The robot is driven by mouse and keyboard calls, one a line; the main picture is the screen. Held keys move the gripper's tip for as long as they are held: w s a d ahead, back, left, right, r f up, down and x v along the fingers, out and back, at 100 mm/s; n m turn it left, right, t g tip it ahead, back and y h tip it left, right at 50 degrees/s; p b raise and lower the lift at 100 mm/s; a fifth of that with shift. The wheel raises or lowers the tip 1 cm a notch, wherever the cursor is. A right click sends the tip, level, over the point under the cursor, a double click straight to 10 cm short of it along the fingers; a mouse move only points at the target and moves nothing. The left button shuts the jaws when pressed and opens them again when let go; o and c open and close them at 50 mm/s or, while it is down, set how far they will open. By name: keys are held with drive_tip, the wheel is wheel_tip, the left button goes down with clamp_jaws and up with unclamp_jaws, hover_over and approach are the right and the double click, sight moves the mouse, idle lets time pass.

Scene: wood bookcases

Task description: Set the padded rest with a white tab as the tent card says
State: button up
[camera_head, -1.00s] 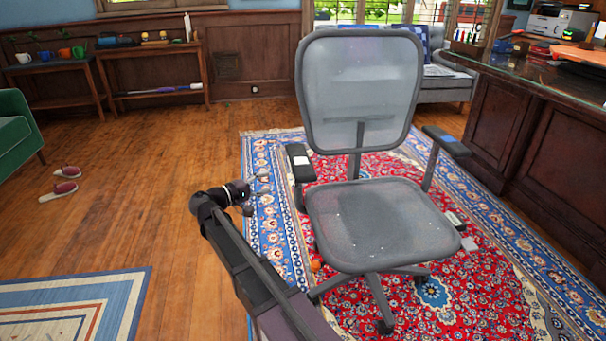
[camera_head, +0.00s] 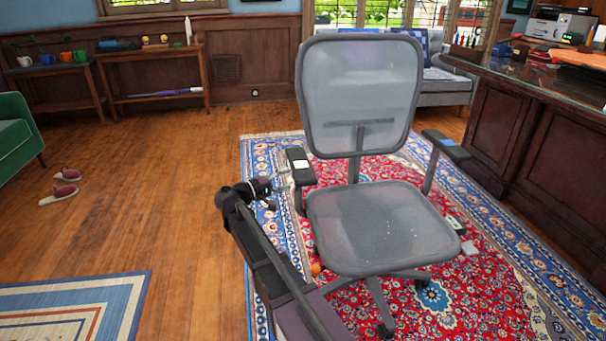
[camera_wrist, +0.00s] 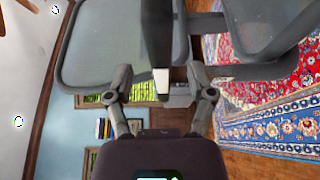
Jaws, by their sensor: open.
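The padded rest with a white tab (camera_head: 299,164) is the dark left armrest of a grey mesh office chair (camera_head: 382,228). It also shows in the wrist view as a dark upright bar (camera_wrist: 156,35) with the white tab at its near end. My gripper (camera_head: 284,182) is open beside this armrest. In the wrist view its two fingers (camera_wrist: 160,72) stand on either side of the tab end, with gaps on both sides. The other armrest (camera_head: 447,143) has a blue tab. I cannot make out a tent card.
The chair stands on a red and blue rug (camera_head: 460,290). A small orange ball (camera_head: 316,268) lies by its base. A dark wooden desk (camera_head: 530,130) stands to the right. Slippers (camera_head: 62,186) and bare wood floor lie to the left.

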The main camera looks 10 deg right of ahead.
sight(303, 173)
drive_tip(key=shift+x, duration=3.3)
clamp_jaws()
